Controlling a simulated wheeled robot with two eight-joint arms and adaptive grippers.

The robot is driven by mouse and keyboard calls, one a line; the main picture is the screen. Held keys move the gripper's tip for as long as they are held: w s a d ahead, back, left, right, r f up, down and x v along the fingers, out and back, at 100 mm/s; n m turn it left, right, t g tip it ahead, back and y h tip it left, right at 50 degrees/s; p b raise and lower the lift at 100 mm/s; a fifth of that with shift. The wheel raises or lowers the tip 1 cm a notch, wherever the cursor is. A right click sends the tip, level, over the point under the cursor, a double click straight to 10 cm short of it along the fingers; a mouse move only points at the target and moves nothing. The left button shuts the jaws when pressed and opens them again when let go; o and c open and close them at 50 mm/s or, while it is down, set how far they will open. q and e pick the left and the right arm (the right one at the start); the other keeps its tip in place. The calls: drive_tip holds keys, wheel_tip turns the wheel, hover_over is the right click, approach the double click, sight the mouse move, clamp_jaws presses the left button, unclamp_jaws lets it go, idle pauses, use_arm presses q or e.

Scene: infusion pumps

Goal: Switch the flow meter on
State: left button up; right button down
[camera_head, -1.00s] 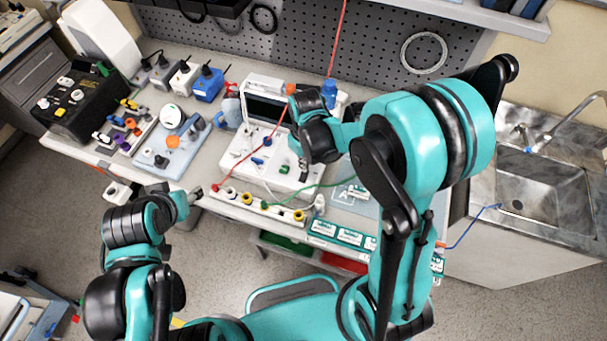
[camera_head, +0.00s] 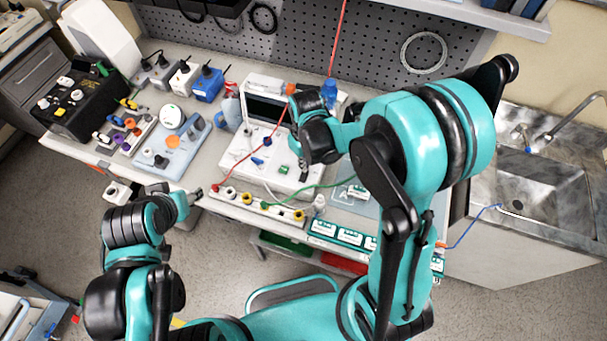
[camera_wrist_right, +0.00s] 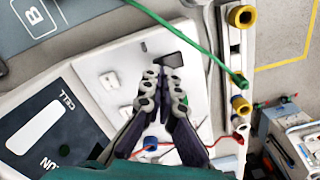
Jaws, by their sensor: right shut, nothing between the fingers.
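The white device with a dark screen, which I take for the flow meter (camera_head: 236,157), stands in the middle of the bench. Its white panel also shows in the right wrist view (camera_wrist_right: 196,87). A black rectangular part (camera_wrist_right: 172,60) sits on that panel, just beyond my fingertips; I cannot tell its switch position. My right gripper (camera_wrist_right: 172,84) is shut and empty over the panel; contact cannot be told. In the head view its wrist hides the device's right side. My left gripper (camera_head: 195,194) is by the bench's front edge, too small to read.
A strip with coloured sockets (camera_head: 251,201) lies along the device's front. Red and green cables (camera_head: 322,186) cross near my right gripper. A blue-grey board (camera_head: 153,157) stands to the left and a sink (camera_head: 545,195) to the right.

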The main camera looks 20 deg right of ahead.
drive_tip(key=shift+f+b, duration=1)
drive_tip(key=shift+f, duration=0.1)
idle(0.3)
drive_tip(key=shift+r+p, duration=2.6)
drive_tip(key=shift+r, duration=1)
drive_tip(key=shift+b, duration=0.3)
drive_tip(key=s+d+m+t+b, duration=0.2)
drive_tip(key=s+t+b, duration=0.1)
drive_tip(key=s+b, duration=0.2)
drive_tip(key=s+d+f+m+t+b, duration=0.1)
drive_tip(key=s+d+m+t+b, duration=0.1)
drive_tip(key=b, duration=0.7)
drive_tip(key=s+m+t, duration=0.1)
drive_tip(key=s+t, duration=0.1)
drive_tip(key=s, duration=0.1)
drive_tip(key=shift+s+d+f, duration=0.15)
drive_tip(key=shift+d+f, duration=0.1)
drive_tip(key=shift+d, duration=0.1)
